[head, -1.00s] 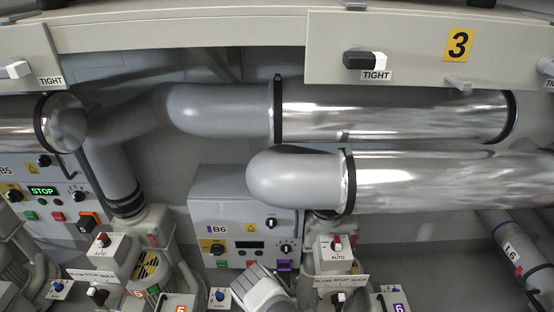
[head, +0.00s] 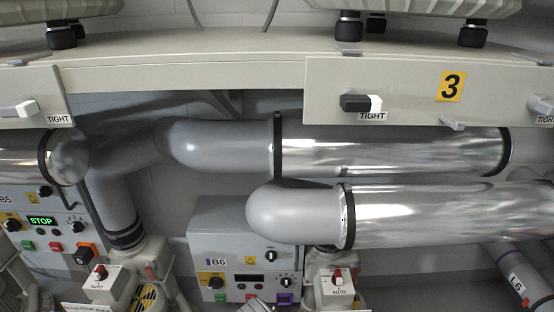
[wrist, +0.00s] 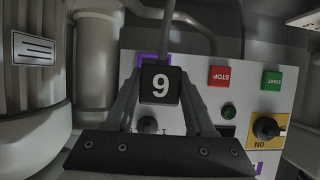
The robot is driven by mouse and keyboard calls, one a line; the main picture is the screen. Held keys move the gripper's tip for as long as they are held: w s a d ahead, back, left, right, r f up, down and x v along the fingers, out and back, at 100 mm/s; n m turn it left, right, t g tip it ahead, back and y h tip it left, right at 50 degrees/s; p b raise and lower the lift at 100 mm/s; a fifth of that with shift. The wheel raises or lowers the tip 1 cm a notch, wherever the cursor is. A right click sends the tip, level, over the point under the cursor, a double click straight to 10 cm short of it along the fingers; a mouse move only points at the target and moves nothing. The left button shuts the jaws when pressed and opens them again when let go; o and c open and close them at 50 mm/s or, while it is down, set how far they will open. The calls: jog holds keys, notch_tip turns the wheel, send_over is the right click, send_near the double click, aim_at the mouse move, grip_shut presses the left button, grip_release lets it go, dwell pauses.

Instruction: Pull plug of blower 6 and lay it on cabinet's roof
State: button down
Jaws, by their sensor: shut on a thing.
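The plug of blower 6 (wrist: 160,84) is a black block with a white numeral, seen upside down in the wrist view. My gripper (wrist: 161,92) is shut on it, one finger on each side. A purple socket frame (wrist: 141,60) shows behind the plug; I cannot tell whether the plug is still seated. Cabinet B6 (head: 240,250) is a grey box in the head view, with its flat roof (head: 222,210) partly under the silver pipe's elbow. The purple socket (head: 284,299) shows low on its front.
The grey pipe elbow (head: 290,212) overhangs the roof's right side. A white AUTO switch box (head: 337,283) stands right of the cabinet. Cabinet B5 (head: 40,225) is at left. In the wrist view, a grey cable (wrist: 195,25) runs near the plug, beside red STOP (wrist: 221,76) and green START (wrist: 272,80) buttons.

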jog(key=s+f, duration=0.1)
jog(key=s+d+f, duration=0.1)
jog(key=s, duration=0.1)
jog(key=shift+f+g, duration=0.2)
jog(key=shift+g, duration=0.1)
jog(key=p, duration=0.6)
send_near(285, 309)
jog(key=x, duration=0.4)
notch_tip(285, 309, up, 33)
jog(key=p, duration=2.4)
jog(key=shift+w, duration=0.3)
